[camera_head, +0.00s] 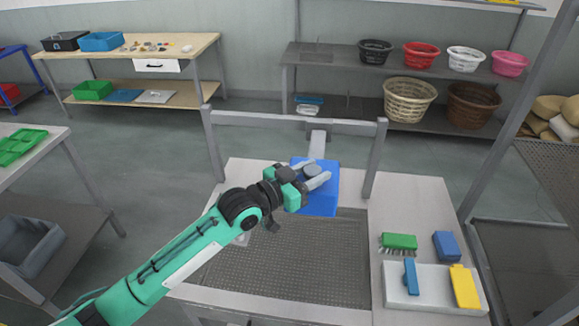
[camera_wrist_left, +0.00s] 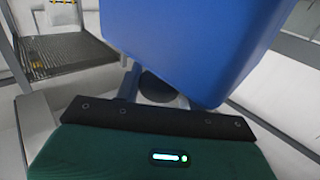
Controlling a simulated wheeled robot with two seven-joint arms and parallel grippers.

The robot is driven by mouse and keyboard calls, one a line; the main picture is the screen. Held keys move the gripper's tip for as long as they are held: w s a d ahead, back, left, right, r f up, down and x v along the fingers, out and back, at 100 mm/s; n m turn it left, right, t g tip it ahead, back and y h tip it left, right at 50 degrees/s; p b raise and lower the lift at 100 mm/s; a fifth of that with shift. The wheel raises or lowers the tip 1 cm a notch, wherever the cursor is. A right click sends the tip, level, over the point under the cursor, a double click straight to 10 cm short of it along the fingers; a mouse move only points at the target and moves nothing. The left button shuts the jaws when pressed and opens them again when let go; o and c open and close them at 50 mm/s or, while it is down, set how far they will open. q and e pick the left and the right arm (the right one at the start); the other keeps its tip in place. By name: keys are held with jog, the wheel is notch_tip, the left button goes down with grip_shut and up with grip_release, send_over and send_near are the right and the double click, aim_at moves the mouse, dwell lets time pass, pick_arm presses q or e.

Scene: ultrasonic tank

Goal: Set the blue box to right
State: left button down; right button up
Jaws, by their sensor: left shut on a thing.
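The blue box (camera_head: 322,204) is at the far side of the workbench, near the grey rail frame. My left gripper (camera_head: 316,178) reaches in from the left and is shut on the blue box at its upper part. In the left wrist view the blue box (camera_wrist_left: 195,45) fills the top middle, close in front of the gripper, and looks tilted there. The gripper hides part of the box, and I cannot tell how far its underside is from the bench. My right gripper is not in view.
A perforated grey mesh panel (camera_head: 290,262) lies in the bench middle, largely bare. At right are a green brush (camera_head: 399,241), a small blue block (camera_head: 447,246) and a white tray (camera_head: 432,299) with blue and yellow items. The grey rail (camera_head: 250,119) stands behind.

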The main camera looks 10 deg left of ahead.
aim_at(335, 184)
pick_arm(q)
jog(key=shift+d+r, duration=0.1)
jog(key=shift+d, duration=1.2)
jog(key=shift+s+d+p, duration=0.1)
jog(key=shift+d+p, duration=0.25)
jog(key=shift+d, duration=0.8)
jog(key=c, duration=1.1)
grip_release()
jog(key=shift+o, duration=1)
jog(key=shift+d, duration=0.25)
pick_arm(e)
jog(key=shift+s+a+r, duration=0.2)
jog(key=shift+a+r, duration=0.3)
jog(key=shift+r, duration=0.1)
